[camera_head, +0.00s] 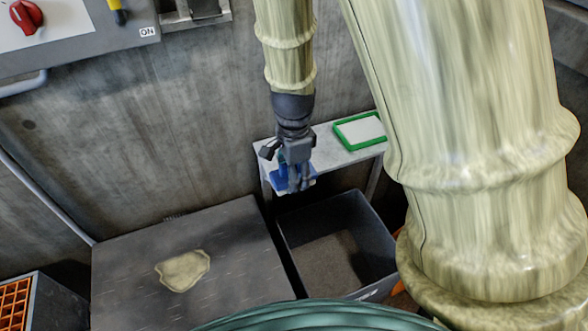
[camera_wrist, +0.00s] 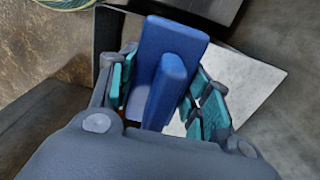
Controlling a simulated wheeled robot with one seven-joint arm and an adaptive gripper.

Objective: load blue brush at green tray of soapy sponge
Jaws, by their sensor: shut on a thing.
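The blue brush (camera_head: 279,177) is in my gripper (camera_head: 294,183) at the left end of a narrow pale shelf (camera_head: 326,148). In the wrist view the brush (camera_wrist: 158,45) is a flat blue block with a raised blue handle. It sits between the teal finger pads of my gripper (camera_wrist: 163,88), which is shut on it. The green tray (camera_head: 360,131), a green rim around a whitish bottom, lies on the shelf to the right of my gripper, apart from it. I see no sponge in either view.
A dark open bin (camera_head: 338,245) stands below the shelf. A dark flat platform (camera_head: 130,245) with a tan patch (camera_head: 183,270) is at left. A crate with an orange grid (camera_head: 14,300) stands at lower left. A control panel (camera_head: 80,30) with a red knob is upper left.

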